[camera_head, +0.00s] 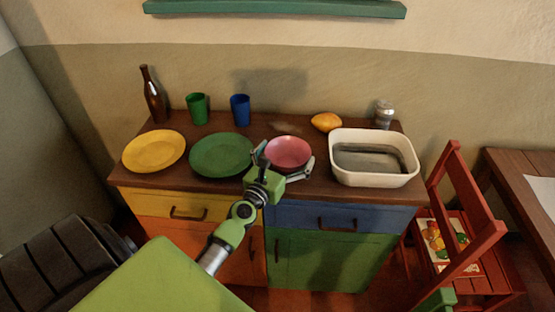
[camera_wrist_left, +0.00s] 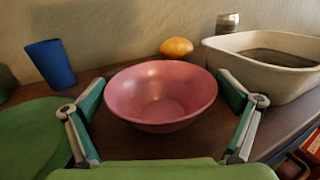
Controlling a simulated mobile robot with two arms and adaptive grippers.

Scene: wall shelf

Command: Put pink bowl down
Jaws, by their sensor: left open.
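The pink bowl (camera_head: 288,152) stands upright on the wooden top of the cabinet (camera_head: 230,182), right of the green plate. It also shows in the left wrist view (camera_wrist_left: 160,95), empty. My left gripper (camera_head: 284,162) is open at the front of the bowl. In the left wrist view its two fingers (camera_wrist_left: 162,92) stand wide on either side of the bowl, with gaps between them and the rim. A small green part at the bottom right of the head view may belong to my right arm; its jaws cannot be made out.
A green plate (camera_head: 221,155) and a yellow plate (camera_head: 154,151) lie to the left. A bottle (camera_head: 153,95), green cup (camera_head: 197,108), blue cup (camera_head: 240,109) and lemon (camera_head: 326,122) stand behind. A white basin (camera_head: 373,178) and shaker (camera_head: 384,113) are right. A red chair (camera_head: 470,215) stands beside the cabinet.

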